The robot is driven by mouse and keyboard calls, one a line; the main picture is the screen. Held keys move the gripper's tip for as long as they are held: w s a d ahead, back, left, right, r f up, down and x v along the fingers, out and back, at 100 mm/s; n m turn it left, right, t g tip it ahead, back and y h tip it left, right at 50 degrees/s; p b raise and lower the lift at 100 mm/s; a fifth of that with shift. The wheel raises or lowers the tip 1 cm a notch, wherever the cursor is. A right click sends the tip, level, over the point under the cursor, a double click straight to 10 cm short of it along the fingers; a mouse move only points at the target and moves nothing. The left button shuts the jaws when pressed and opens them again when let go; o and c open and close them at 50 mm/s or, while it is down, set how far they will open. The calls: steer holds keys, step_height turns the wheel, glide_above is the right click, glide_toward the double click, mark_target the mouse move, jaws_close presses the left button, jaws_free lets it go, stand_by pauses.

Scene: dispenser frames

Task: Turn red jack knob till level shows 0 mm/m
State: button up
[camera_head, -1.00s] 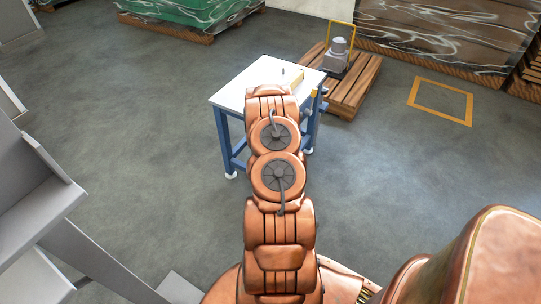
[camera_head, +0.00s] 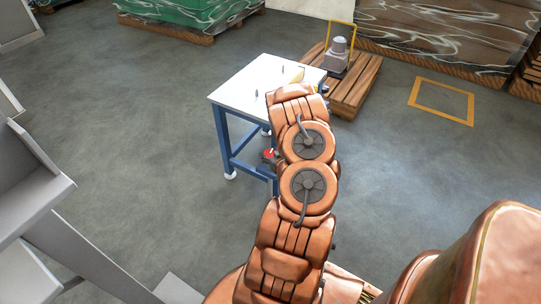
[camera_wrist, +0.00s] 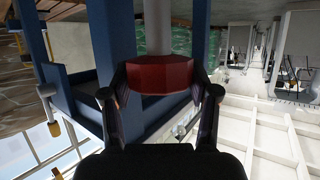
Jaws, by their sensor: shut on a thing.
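The red jack knob (camera_wrist: 160,76) is a faceted red collar on a pale post in the wrist view. My gripper (camera_wrist: 161,92) has one finger on each side of it and is shut on it. In the head view a small red spot of the knob (camera_head: 269,153) shows under the table's front edge, by a blue leg, left of my arm. The white-topped table (camera_head: 240,92) has blue legs. A small yellowish item (camera_head: 297,75) stands at its back right, partly behind my arm. No level reading can be made out.
A wooden pallet (camera_head: 352,92) with a grey machine (camera_head: 337,55) stands right behind the table. The blue table frame (camera_wrist: 72,80) is close left of my gripper in the wrist view. Open grey floor (camera_head: 140,130) lies left of the table.

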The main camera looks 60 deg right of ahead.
steer(key=shift+w+d+r, duration=0.1)
stand_by(0.3)
steer(key=o, duration=1.2)
steer(key=shift+c, duration=0.2)
steer(key=v, duration=0.7)
steer(key=shift+s, duration=0.3)
steer(key=shift+w, duration=0.1)
